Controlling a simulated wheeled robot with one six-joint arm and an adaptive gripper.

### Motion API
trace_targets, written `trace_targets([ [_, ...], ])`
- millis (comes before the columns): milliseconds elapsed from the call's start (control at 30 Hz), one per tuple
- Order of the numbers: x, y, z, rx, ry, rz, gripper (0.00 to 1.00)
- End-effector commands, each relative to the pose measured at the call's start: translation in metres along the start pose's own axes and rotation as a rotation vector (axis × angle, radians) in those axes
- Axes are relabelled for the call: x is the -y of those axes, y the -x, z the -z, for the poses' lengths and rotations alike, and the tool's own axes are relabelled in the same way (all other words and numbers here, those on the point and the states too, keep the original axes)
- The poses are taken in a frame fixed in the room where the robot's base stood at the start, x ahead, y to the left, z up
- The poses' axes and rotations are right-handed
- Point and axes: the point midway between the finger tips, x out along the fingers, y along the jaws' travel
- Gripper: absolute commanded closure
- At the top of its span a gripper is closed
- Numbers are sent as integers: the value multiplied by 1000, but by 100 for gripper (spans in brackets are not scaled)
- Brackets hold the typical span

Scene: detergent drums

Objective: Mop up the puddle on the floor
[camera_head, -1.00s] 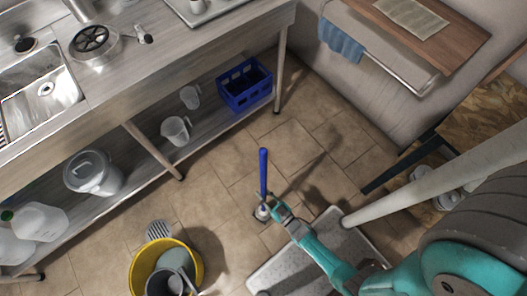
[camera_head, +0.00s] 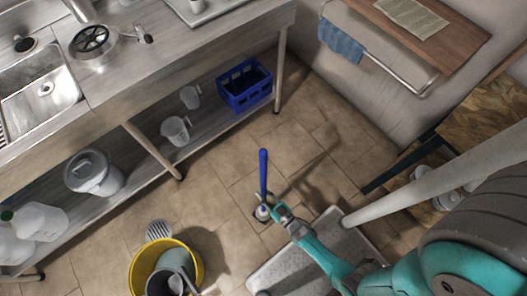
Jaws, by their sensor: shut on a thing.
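A mop with a blue handle (camera_head: 263,172) stands about upright on the tiled floor, near the middle of the view. Its pale lower end (camera_head: 262,212) is small and partly beside my gripper. My gripper (camera_head: 273,211) is shut on the mop low down, just above the floor. A small dark patch shows on the floor around the mop's lower end. I cannot tell whether it is the puddle or shadow, and no other puddle shows clearly.
A grey tray (camera_head: 258,281) lies beneath my arm. The steel counter's lower shelf (camera_head: 215,128) holds a blue crate (camera_head: 244,85) and jugs. Tiles behind the mop are clear.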

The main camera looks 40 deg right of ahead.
Motion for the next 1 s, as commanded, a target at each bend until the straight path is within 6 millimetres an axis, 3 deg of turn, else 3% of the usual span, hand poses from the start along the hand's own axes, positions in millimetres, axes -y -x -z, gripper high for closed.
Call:
trace_targets([
  [467,0,-1,0,-4,1,0,100],
  [500,0,-1,0,-4,1,0,76],
  [600,0,-1,-1,-3,0,0,51],
  [1000,0,4,-2,2,1,-1,49],
])
